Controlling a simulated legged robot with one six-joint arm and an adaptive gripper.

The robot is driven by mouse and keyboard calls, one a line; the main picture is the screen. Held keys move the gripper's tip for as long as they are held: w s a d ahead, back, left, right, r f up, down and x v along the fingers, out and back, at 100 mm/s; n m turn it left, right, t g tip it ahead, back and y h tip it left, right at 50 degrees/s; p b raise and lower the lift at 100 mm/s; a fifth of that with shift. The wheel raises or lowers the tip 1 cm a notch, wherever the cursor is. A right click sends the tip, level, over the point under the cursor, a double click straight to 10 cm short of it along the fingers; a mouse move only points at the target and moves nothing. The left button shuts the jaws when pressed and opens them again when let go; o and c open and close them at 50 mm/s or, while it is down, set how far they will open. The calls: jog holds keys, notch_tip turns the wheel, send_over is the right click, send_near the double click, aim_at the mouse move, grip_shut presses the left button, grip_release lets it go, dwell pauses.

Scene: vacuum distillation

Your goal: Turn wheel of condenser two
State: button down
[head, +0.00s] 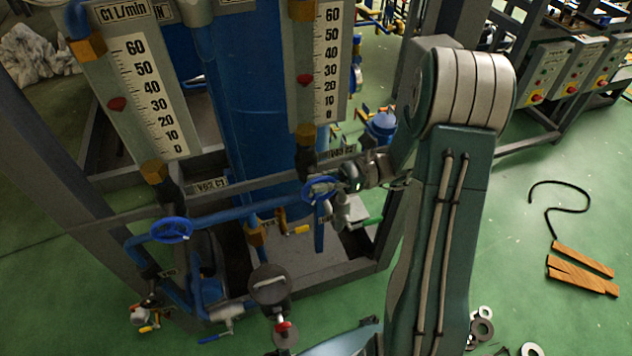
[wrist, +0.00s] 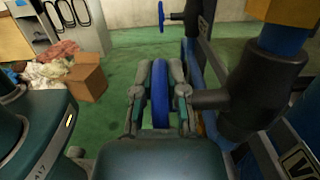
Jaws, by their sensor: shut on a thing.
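A blue handwheel (head: 318,189) sits on the pipe below the right-hand flow gauge. In the wrist view the same wheel (wrist: 160,95) stands edge-on between the two fingers. My gripper (wrist: 160,78) is shut on this wheel, with one finger on each side of it. In the head view my gripper (head: 338,188) reaches the wheel from the right and partly hides it. A second blue handwheel (head: 171,230) is farther left, below the left gauge; it also shows in the wrist view (wrist: 161,16).
The left gauge (head: 140,85) and right gauge (head: 319,70) stand above the wheels on a grey frame. A dark valve body (wrist: 250,95) is close to the right of my gripper. A cardboard box (wrist: 88,77) and wooden planks (head: 575,268) lie on the green floor.

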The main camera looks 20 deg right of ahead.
jog(key=shift+d+y, duration=0.15)
jog(key=shift+y, duration=0.35)
jog(key=c, duration=0.7)
grip_release()
jog(key=shift+w+f, duration=0.1)
jog(key=shift+d, duration=0.15)
jog(key=shift+d+f, duration=0.25)
jog(key=shift+d, duration=1)
jog(key=shift+d+f, duration=0.25)
jog(key=shift+d, duration=1)
jog(key=shift+d+f, duration=0.25)
jog(key=shift+d, duration=1)
